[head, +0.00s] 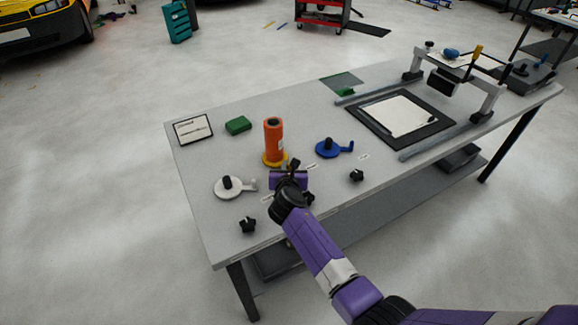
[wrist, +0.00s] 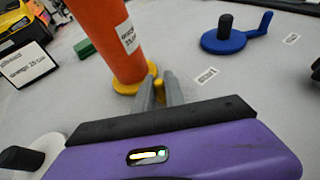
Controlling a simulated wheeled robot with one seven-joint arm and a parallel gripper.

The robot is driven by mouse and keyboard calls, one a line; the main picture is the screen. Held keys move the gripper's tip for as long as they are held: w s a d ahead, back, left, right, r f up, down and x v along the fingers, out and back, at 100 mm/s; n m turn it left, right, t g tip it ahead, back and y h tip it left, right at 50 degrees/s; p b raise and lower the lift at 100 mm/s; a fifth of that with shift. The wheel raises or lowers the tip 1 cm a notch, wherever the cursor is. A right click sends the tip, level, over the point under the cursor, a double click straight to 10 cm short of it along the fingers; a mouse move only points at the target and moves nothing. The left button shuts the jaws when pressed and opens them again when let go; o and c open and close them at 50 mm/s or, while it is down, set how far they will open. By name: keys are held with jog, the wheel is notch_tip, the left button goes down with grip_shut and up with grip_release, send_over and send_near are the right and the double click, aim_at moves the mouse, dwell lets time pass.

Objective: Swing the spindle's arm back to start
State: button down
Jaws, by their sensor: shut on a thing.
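An orange roll (head: 273,137) stands upright on a yellow spindle (head: 265,160), with a white label on its side. In the wrist view the roll (wrist: 105,35) rises at left over its yellow base (wrist: 125,88). My gripper (wrist: 160,88) is just right of that base, its two grey fingers shut on the spindle's yellow arm, of which only a sliver shows between them. A small "start" label (wrist: 207,75) lies on the table to the right of the fingers, apart from them. In the head view my purple gripper (head: 286,170) hides most of the arm.
A white spindle (head: 227,190) stands to the left and a blue spindle (head: 329,150) to the right, each with a black post. Black knobs (head: 356,176) stand near the front edge.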

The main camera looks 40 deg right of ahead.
jog(key=c, duration=1.7)
grip_release()
jog(key=shift+v, duration=3.85)
